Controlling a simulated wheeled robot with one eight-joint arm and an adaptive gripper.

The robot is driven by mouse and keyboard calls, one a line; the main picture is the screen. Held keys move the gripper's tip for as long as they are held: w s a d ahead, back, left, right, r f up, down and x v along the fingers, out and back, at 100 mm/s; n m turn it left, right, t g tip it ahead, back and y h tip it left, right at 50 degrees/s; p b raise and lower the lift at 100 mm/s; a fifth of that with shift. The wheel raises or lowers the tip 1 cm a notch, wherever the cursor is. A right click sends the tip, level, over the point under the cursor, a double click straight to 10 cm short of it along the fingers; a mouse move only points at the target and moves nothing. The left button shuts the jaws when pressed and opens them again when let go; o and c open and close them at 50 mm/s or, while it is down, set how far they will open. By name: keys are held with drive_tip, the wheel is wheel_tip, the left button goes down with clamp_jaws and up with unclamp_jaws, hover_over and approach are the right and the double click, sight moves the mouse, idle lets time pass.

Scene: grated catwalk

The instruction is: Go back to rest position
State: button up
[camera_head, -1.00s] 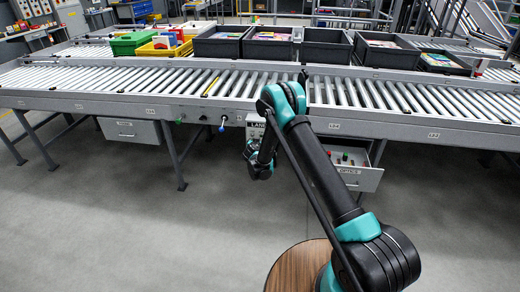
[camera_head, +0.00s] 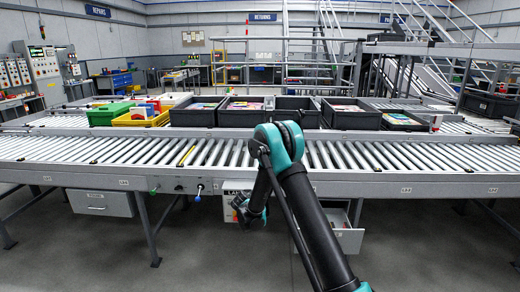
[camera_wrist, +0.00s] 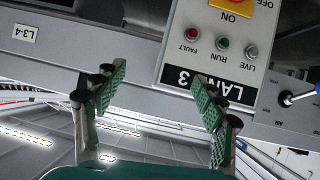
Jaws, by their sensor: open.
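My gripper (camera_head: 247,212) hangs low in front of the roller conveyor (camera_head: 80,150), at the end of my bent teal-and-black arm. In the wrist view my gripper (camera_wrist: 160,90) is open, with two green ribbed finger pads well apart and nothing between them. Beyond the pads is a grey lane control box (camera_wrist: 237,60) with an orange-and-yellow ON/OFF switch and red, green and white lamps. In the head view the control box (camera_head: 232,187) is partly hidden behind my arm.
An open drawer (camera_head: 350,240) sticks out under the conveyor, right of my arm. A shut drawer (camera_head: 102,203) is at the left. Green (camera_head: 108,116) and yellow (camera_head: 142,121) bins and several dark bins stand on the conveyor. A blue-tipped lever (camera_wrist: 299,95) juts out beside the control box.

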drive_tip(key=s+d+r+g, duration=0.2)
drive_tip(key=s+d+r, duration=0.4)
drive_tip(key=s+d, duration=0.3)
drive_tip(key=s+d+r+g, duration=0.2)
drive_tip(key=s+d+r, duration=0.4)
drive_tip(key=s+d, duration=0.35)
drive_tip(key=s+d+f+g, duration=0.1)
drive_tip(key=s+d+g, duration=0.1)
drive_tip(key=s, duration=1.3)
drive_tip(key=s+d+f+g+y, duration=0.1)
drive_tip(key=s+d, duration=0.3)
drive_tip(key=s, duration=1.2)
drive_tip(key=shift+s+d+f+n+g+y, duration=0.2)
drive_tip(key=shift+d+n+g+y, duration=0.1)
drive_tip(key=shift+n+g, duration=0.1)
